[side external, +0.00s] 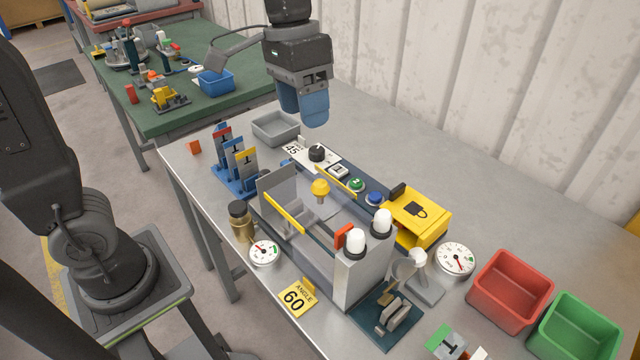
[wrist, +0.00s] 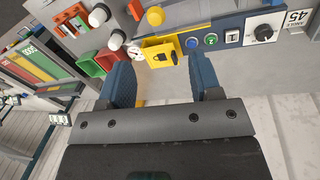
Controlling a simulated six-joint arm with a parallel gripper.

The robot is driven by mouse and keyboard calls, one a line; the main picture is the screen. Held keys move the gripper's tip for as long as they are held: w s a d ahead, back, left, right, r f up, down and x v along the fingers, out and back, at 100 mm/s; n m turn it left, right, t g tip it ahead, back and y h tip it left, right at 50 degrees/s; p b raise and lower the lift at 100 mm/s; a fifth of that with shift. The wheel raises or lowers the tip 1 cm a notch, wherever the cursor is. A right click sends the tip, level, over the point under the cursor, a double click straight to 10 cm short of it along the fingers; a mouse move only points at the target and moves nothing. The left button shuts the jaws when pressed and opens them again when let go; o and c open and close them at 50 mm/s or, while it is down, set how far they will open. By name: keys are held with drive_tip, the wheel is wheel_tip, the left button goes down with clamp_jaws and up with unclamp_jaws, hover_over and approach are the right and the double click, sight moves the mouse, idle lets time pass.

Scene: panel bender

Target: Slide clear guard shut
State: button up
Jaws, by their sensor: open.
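In the side external view, the clear guard (side external: 304,186) is a see-through panel over the bender bed, with yellow strips along its edges. How far it is slid is hard to tell. A red-orange tab (side external: 343,236) stands near the white-capped end block (side external: 362,275). A yellow mushroom knob (side external: 320,187) shows amid the guard area. My gripper (side external: 304,108) hangs above the back of the bench, beyond the machine, fingers down and empty. In the wrist view my gripper (wrist: 162,82) has its two blue fingers wide apart, with nothing between them.
Behind the bed are a dial panel (side external: 316,154), green and blue buttons and a yellow lock box (side external: 418,216). A grey tray (side external: 276,127) and blue tool rack (side external: 234,165) stand left. Red (side external: 511,290) and green (side external: 575,330) bins stand right. A wall borders the back.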

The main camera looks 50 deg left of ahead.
sight(320, 180)
drive_tip(key=d+f, duration=0.1)
drive_tip(key=f, duration=0.3)
drive_tip(key=d+f, duration=0.1)
drive_tip(key=f, duration=0.4)
drive_tip(key=d+f, duration=0.1)
drive_tip(key=f, duration=0.3)
drive_tip(key=shift+w+d+f, duration=0.15)
drive_tip(key=shift+w+f, duration=0.1)
drive_tip(key=shift+f, duration=0.05)
drive_tip(key=shift+c, duration=0.3)
clamp_jaws()
